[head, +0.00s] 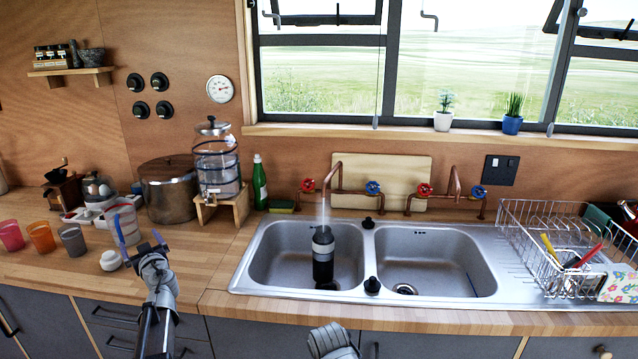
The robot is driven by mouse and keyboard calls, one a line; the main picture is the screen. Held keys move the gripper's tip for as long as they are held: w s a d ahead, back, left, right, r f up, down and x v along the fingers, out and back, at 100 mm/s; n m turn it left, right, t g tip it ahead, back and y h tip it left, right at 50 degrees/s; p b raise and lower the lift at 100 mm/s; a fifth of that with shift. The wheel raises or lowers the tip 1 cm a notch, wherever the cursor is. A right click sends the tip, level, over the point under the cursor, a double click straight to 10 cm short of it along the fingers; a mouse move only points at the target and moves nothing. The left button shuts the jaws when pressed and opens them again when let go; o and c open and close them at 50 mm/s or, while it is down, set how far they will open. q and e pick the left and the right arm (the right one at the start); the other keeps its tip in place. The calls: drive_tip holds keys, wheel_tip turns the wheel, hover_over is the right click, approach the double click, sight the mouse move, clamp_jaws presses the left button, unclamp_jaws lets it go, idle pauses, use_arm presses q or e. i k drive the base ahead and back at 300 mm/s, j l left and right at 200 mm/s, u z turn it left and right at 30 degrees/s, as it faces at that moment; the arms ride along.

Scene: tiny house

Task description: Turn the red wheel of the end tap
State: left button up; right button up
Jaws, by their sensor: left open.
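Two copper taps stand behind the sink. The left tap has a red wheel (309,185) and a blue wheel (372,187). The right tap has a red wheel (424,190) and a blue wheel (478,191). A pale stream falls from the left tap's spout onto a black bottle (323,256) upright in the left basin. My left gripper (138,238) is open and empty, its blue-tipped fingers apart over the counter left of the sink, away from both taps. Only a grey part of my right arm shows at the bottom edge; its fingers are not seen.
A wire dish rack (545,235) stands at right. A glass dispenser (217,160), a green bottle (259,182), a large pot (169,190) and several cups stand left. A wooden board (395,170) leans behind the taps.

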sight(308, 185)
drive_tip(key=i+j+z, duration=0.2)
drive_tip(key=z, duration=0.25)
drive_tip(key=i+j+z, duration=0.15)
drive_tip(key=j+z, duration=0.15)
drive_tip(key=z, duration=0.15)
drive_tip(key=i+j+z, duration=0.1)
drive_tip(key=j+z, duration=0.3)
